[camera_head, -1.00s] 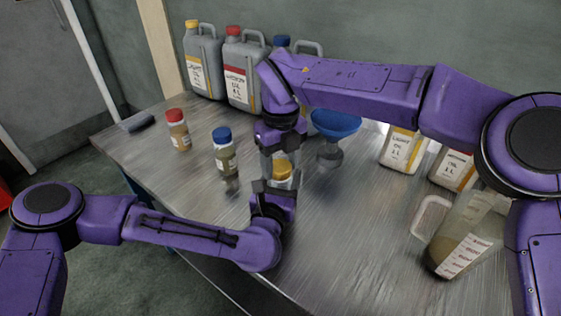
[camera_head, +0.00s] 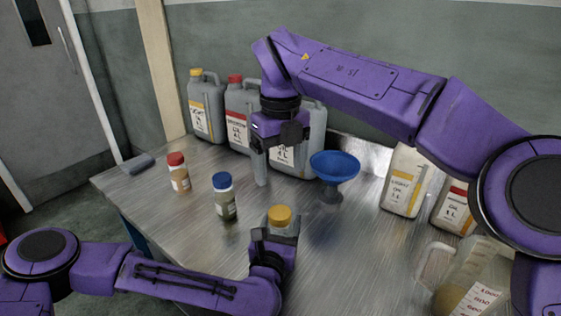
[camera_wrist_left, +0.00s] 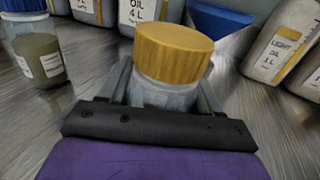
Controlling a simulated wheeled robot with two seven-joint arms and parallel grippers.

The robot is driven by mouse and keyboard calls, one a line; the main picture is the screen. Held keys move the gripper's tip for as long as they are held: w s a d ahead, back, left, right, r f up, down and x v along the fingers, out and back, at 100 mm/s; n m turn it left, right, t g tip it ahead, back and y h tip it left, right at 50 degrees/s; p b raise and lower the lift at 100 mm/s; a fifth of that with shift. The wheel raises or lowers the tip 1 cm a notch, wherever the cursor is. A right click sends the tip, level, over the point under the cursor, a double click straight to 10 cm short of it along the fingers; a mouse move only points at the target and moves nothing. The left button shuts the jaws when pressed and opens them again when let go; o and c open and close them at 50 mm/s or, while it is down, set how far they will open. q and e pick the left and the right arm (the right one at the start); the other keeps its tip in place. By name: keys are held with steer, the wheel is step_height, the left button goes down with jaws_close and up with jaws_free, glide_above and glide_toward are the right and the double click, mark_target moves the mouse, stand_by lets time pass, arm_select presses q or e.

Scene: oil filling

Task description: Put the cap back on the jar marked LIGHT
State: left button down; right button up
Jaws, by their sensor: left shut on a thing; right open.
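The jar (camera_head: 285,228) with a yellow cap (camera_head: 279,215) on its mouth stands on the table at lower centre. My left gripper (camera_head: 272,236) is shut on this jar from the near side. In the left wrist view the jar (camera_wrist_left: 165,92) sits between my fingers, with the yellow cap (camera_wrist_left: 174,52) on top; the cap looks slightly tilted there. Its label is not readable. My right gripper (camera_head: 275,168) is open and empty, pointing down above and behind the jar, clear of the cap.
A red-capped jar (camera_head: 179,172) and a blue-capped jar (camera_head: 224,197) stand to the left. A blue funnel (camera_head: 334,168) stands behind right. Large canisters (camera_head: 207,110) line the back; smaller oil bottles (camera_head: 402,182) and a measuring jug (camera_head: 470,278) are at right.

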steer(key=shift+r, duration=0.35)
arm_select(q)
steer(key=shift+c, duration=0.7)
jaws_free()
steer(key=shift+s, duration=0.1)
steer(key=b+v, duration=0.2)
steer(key=v, duration=0.7)
steer(key=shift+s+f, duration=0.1)
steer(key=shift+s+a, duration=0.1)
steer(key=shift+s, duration=0.5)
arm_select(e)
steer(key=shift+f, duration=1.2)
